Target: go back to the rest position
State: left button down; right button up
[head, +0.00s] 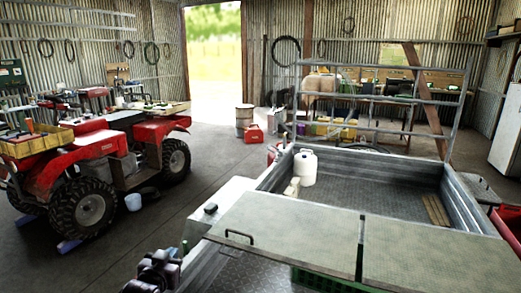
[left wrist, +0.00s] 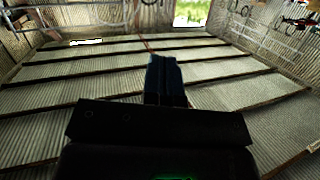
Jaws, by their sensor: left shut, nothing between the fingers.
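My left gripper (head: 160,258) is at the bottom left of the head view, a dark shape low beside the grey trailer (head: 262,182). In the left wrist view its dark fingers (left wrist: 165,65) lie together with nothing between them. They point up toward the ribbed roof and the bright doorway. My right gripper is in neither view.
The trailer holds a white container (head: 305,167). A red can (head: 254,133) and a drum (head: 244,120) stand near the open doorway. Bare floor lies between quad and trailer.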

pick_arm(q)
jog(key=s+a+f+g, duration=0.1)
jog(key=s+f, duration=0.5)
jog(key=s, duration=0.5)
jog(key=s+a+f+n+g+y, duration=0.1)
jog(key=s+f, duration=0.5)
jog(key=s, duration=0.5)
jog(key=s+a+f+g, duration=0.1)
jog(key=s+f+g, duration=0.1)
jog(key=s+f, duration=0.4)
jog(key=s, duration=0.5)
jog(key=shift+s+a+y, duration=0.15)
jog(key=shift+a+y, duration=0.15)
jog(key=shift+a, duration=0.05)
